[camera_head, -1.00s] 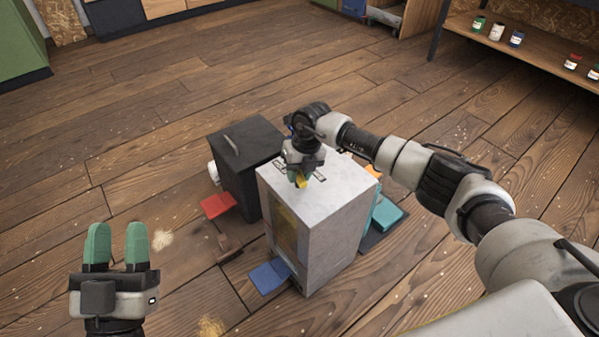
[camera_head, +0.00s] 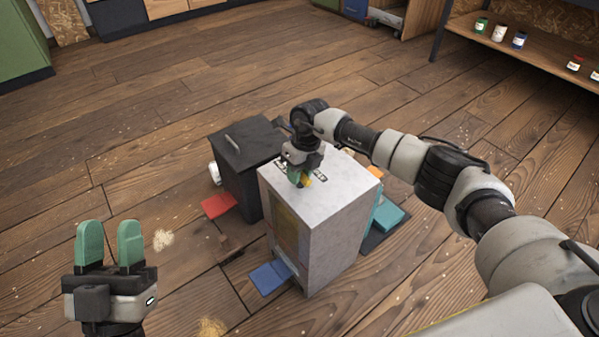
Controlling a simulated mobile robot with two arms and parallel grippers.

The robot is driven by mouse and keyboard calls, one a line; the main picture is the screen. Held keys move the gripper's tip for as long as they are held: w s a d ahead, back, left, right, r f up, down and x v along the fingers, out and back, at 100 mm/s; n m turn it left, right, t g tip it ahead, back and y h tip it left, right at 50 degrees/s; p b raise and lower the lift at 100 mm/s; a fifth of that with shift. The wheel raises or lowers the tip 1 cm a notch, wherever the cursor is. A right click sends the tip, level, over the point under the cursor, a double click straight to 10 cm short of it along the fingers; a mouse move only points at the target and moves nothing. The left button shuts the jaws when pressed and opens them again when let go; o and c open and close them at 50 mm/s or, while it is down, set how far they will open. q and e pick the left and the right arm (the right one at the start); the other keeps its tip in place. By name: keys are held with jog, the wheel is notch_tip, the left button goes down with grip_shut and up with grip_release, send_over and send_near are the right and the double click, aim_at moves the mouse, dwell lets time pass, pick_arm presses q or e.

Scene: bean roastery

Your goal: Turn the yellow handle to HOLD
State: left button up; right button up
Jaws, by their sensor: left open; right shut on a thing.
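The yellow handle (camera_head: 308,182) sits on top of a pale grey box-shaped unit (camera_head: 337,190). Only a small yellow part of it shows below my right gripper. My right gripper (camera_head: 299,178) points down onto the box top and is shut on the handle. Dark markings lie on the top behind the gripper, partly hidden; I cannot read any word there, nor tell which mark the handle points at. My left gripper (camera_head: 109,245) is open and empty, with green fingertips, over the floor at the lower left.
A black bin (camera_head: 248,150) stands close behind the box at left. A red flap (camera_head: 219,206), a blue flap (camera_head: 270,277) and teal pieces (camera_head: 388,216) lie low around the box. A shelf with jars (camera_head: 498,33) is at the upper right. The wooden floor at left is open.

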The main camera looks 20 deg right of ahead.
jog(key=shift+a+r, duration=0.1)
jog(key=o, duration=0.8)
pick_arm(q)
jog(key=shift+f, duration=0.1)
pick_arm(e)
jog(key=shift+o, duration=0.4)
pick_arm(q)
jog(key=shift+f+y, duration=0.1)
jog(key=shift+y, duration=0.2)
pick_arm(e)
jog(key=shift+r, duration=0.2)
pick_arm(q)
notch_tip(320, 180, down, 8)
jog(key=w+a+g+y+p, duration=0.1)
jog(key=w+g+y+p, duration=0.1)
jog(key=g, duration=0.6)
jog(key=shift+w+f+y+p, duration=0.2)
jog(key=shift+y+p, duration=0.1)
jog(key=shift+p, duration=0.25)
pick_arm(e)
notch_tip(320, 180, up, 10)
jog(key=d, duration=0.2)
jog(key=shift+w, duration=0.4)
